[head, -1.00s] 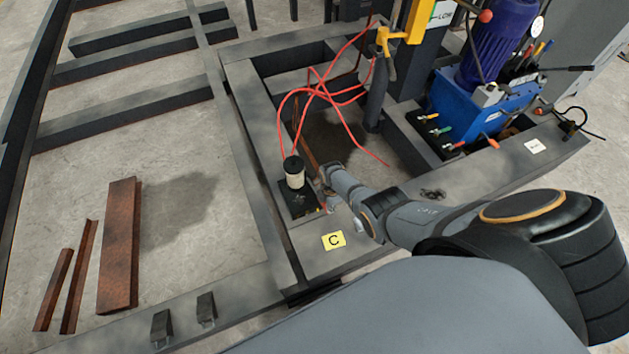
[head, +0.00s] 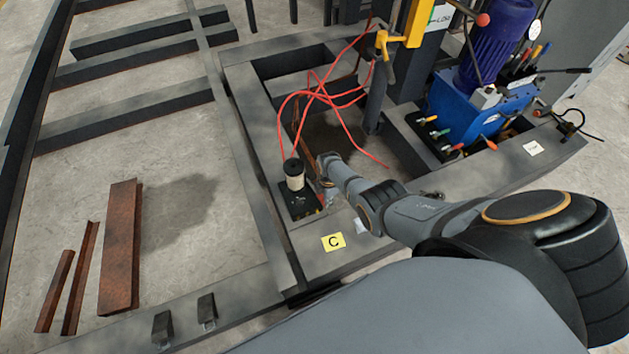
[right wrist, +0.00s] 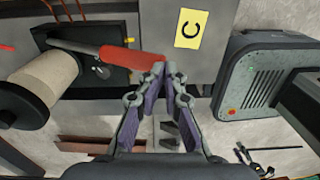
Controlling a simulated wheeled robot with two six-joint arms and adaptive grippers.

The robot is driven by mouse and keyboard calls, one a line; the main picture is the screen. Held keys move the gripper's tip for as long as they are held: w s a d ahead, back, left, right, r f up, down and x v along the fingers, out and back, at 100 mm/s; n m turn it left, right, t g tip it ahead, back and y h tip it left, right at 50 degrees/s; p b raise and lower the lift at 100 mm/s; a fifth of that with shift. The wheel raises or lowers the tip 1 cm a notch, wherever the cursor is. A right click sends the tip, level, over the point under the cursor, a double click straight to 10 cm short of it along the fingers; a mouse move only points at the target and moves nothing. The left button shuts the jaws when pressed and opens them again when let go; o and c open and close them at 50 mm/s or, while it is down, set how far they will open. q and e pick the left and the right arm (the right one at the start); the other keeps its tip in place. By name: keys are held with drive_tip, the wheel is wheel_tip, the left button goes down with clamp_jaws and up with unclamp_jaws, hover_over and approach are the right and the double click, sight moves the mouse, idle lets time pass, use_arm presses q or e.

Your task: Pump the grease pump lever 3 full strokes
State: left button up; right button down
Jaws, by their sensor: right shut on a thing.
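The grease pump (head: 294,174) stands on the grey frame in the head view, with a cream cylinder, a black cap and a dark base. In the right wrist view its cylinder (right wrist: 45,82) is at the left. The pump lever (right wrist: 130,58) has a red grip that reaches from the pump towards my right gripper (right wrist: 161,70). The right gripper is shut on the end of this red grip; the fingertips partly hide it. In the head view the fingers are small beside the pump, partly hidden by my right arm. My left gripper is not in view.
A yellow C label (head: 333,242) lies on the frame in front of the pump. Red hoses (head: 318,92) loop behind it. A blue hydraulic unit (head: 490,105) stands at the back right. Rusty steel pieces (head: 120,245) lie on the floor at left.

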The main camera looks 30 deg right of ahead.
drive_tip(key=w+r+p, duration=0.1)
drive_tip(key=w+r, duration=0.4)
drive_tip(key=r, duration=0.2)
drive_tip(key=shift+w+d+p, duration=0.15)
drive_tip(key=shift+p, duration=0.15)
drive_tip(key=shift+s+f, duration=0.45)
drive_tip(key=shift+s, duration=0.1)
drive_tip(key=shift+f, duration=0.1)
drive_tip(key=shift+s+f, duration=0.4)
drive_tip(key=shift+s, duration=0.05)
idle(0.3)
